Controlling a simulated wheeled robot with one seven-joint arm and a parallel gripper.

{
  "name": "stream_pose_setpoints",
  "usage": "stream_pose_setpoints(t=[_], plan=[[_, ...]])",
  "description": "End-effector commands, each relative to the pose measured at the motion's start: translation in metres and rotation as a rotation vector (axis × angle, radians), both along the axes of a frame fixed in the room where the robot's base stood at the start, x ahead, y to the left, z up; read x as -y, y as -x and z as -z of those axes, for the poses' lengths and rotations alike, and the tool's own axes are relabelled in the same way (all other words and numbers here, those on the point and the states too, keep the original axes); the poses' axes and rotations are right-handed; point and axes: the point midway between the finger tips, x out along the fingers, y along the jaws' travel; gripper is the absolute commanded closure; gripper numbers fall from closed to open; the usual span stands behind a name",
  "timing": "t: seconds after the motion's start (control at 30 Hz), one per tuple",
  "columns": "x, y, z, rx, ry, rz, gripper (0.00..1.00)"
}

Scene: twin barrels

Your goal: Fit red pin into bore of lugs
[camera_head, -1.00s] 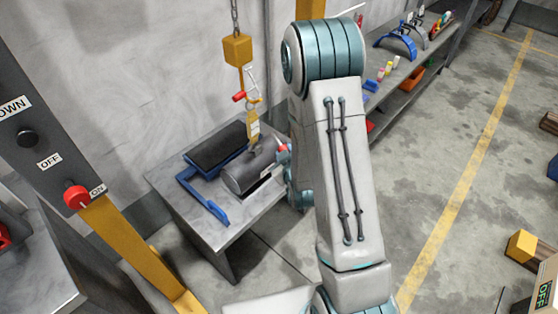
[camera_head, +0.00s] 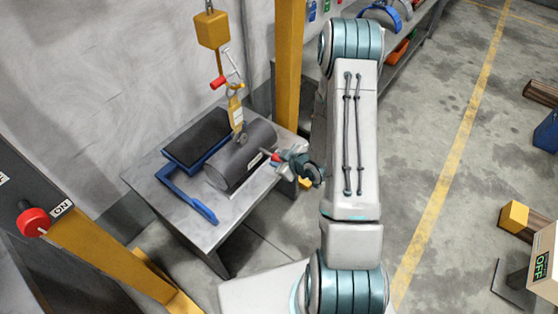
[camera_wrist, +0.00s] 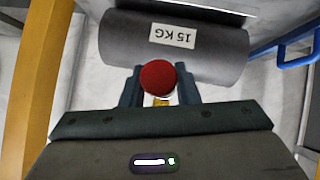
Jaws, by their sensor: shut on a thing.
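My gripper (camera_head: 282,157) is beside the right end of a dark grey barrel (camera_head: 242,158) on the table. In the wrist view its fingers (camera_wrist: 158,92) are shut on the red pin (camera_wrist: 158,77), of which a round red head shows. A bit of red also shows at the fingertips in the head view (camera_head: 275,157). The pin's shaft is hidden. The barrel (camera_wrist: 195,60) carries a "15 KG" label. Small grey lugs (camera_head: 242,139) stand on the barrel's top, where a yellow hanging plate (camera_head: 236,112) comes down. I cannot make out the bore.
A yellow post (camera_head: 289,60) stands behind. The floor at right is mostly open.

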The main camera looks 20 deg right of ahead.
Motion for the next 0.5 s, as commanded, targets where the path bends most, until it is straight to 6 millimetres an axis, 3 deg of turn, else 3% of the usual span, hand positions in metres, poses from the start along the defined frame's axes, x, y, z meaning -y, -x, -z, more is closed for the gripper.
stream_pose_setpoints(t=[0.37, 0.5], plan=[[0.0026, 0.0015, 0.0001, 0.003, 0.001, 0.004, 1.0], [-0.0041, -0.0073, -0.0008, 0.005, 0.003, 0.001, 1.0]])
